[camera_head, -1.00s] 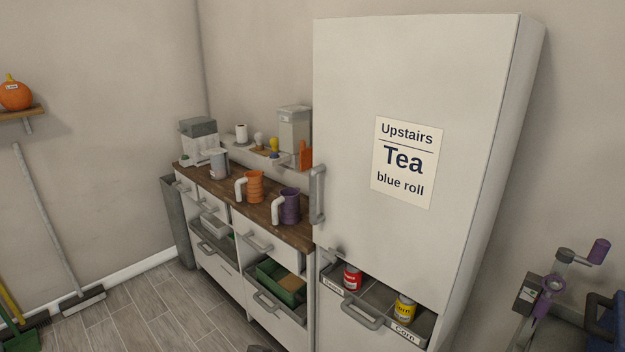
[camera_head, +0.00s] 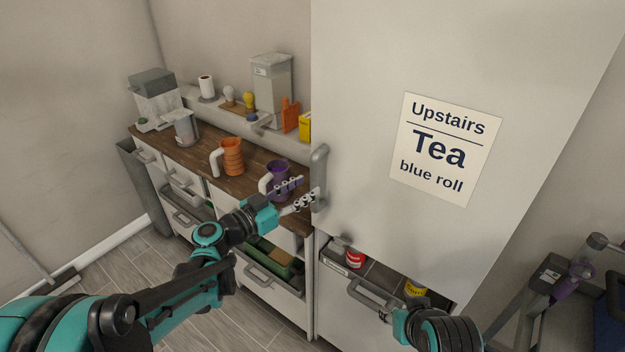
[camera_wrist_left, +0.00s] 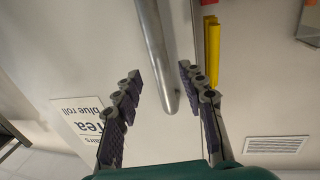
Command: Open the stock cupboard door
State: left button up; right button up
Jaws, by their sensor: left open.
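The stock cupboard door (camera_head: 360,120) is a tall off-white panel that stands shut, with a sign reading "Upstairs Tea blue roll". Its grey vertical bar handle (camera_head: 319,178) is at the door's left edge. My left gripper (camera_head: 300,192) is open at the handle's lower part. In the left wrist view the handle (camera_wrist_left: 156,60) reaches down between the two spread fingers (camera_wrist_left: 158,105), and neither finger clearly touches it.
Below the door is an open drawer (camera_head: 372,292) with a red can (camera_head: 355,259) and a yellow can (camera_head: 415,288). Left is a wooden counter (camera_head: 190,152) with an orange mug (camera_head: 232,156) and a purple mug (camera_head: 279,175). A purple-handled machine (camera_head: 562,280) stands at right.

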aim_at(314, 182)
pick_arm(q)
jog(key=x, duration=0.4)
jog(key=shift+a+f+b, duration=0.1)
jog(key=shift+f+b, duration=0.05)
jog(key=shift+b, duration=0.2)
jog(key=shift+w+d, duration=0.25)
grip_shut()
